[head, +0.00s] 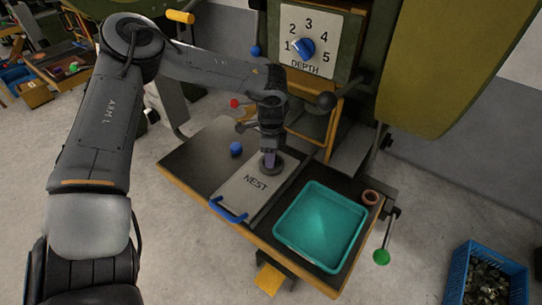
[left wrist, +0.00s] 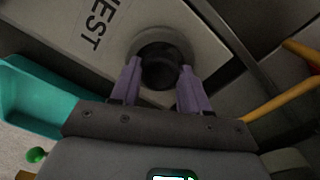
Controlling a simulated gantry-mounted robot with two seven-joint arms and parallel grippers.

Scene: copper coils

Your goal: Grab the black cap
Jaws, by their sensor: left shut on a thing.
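The black cap (left wrist: 160,66) shows in the left wrist view as a dark round piece inside a grey ring on the plate marked NEST (left wrist: 62,22). My left gripper (head: 269,157) points down at the far end of the NEST plate (head: 240,197) in the head view. Its two purple fingers are shut on the cap, one on each side. In the head view the gripper mostly hides the cap. The cap looks seated at plate level; I cannot tell whether it is lifted at all. My right gripper is not in view.
A teal tray (head: 321,226) lies right of the plate, with a small copper-coloured ring (head: 371,197) beside it. A blue knob (head: 236,149) stands left of the plate. A green-knobbed lever (head: 381,257) hangs at the right edge. The DEPTH dial panel (head: 309,38) rises behind.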

